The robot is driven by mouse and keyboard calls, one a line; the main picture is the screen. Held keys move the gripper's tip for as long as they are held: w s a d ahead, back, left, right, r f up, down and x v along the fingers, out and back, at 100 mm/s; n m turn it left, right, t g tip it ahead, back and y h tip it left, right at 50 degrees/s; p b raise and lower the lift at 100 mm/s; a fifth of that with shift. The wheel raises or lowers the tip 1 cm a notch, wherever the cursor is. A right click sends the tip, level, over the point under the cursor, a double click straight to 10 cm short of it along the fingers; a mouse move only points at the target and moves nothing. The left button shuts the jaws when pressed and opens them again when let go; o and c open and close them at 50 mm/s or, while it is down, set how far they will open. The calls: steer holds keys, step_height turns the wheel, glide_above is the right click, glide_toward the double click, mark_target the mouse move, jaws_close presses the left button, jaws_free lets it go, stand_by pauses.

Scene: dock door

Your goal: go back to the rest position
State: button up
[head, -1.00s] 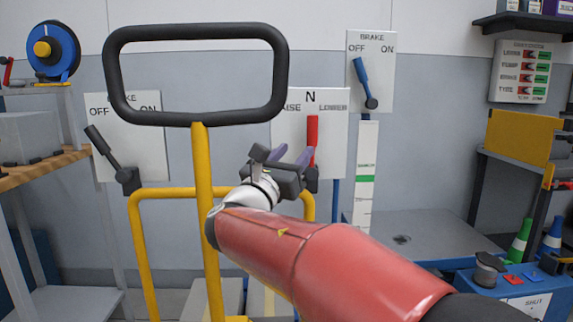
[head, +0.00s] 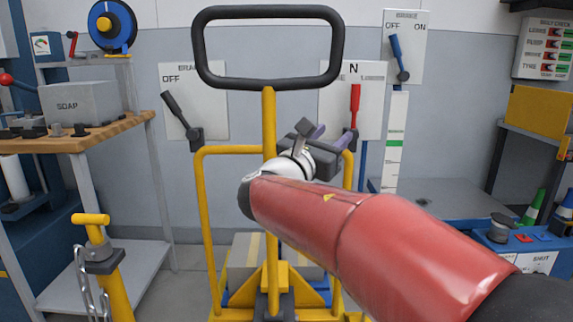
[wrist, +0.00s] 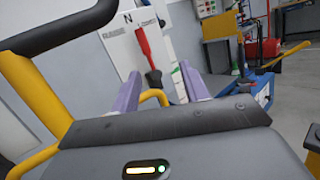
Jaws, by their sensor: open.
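My gripper (head: 326,134) is in front of the wall panels, just right of the yellow trolley post, with my red arm reaching in from the lower right. Its two purple fingers stand apart with nothing between them; they also show in the wrist view (wrist: 163,92). The red lever (head: 355,104) on the raise/lower panel (head: 335,92) stands upright near the N mark, beyond the fingers. In the wrist view the red lever (wrist: 146,45) is up ahead, apart from the fingers.
A yellow trolley (head: 269,125) with a black loop handle (head: 267,84) stands close at the left of my gripper. A black brake lever (head: 180,114) and a blue brake lever (head: 397,56) are on the wall. A workbench (head: 75,140) is at left, a blue cart (head: 530,248) at right.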

steer(key=s+d+f+m+g+y+p, duration=0.2)
steer(key=s+d+f+m+g+y, duration=0.1)
steer(key=s+d+f+m+g, duration=0.8)
steer(key=s+a+f+m+y+p, duration=0.1)
steer(key=s+f+m+y, duration=0.3)
steer(key=s+m, duration=0.4)
steer(key=s+a+f+m+y+p, duration=0.2)
steer(key=s+f+m+y, duration=0.3)
steer(key=s, duration=0.5)
step_height(320, 180, down, 2)
steer(key=a+m, duration=0.1)
steer(key=m, duration=0.2)
steer(key=shift+s+f+y, duration=0.25)
steer(key=shift+y, duration=0.05)
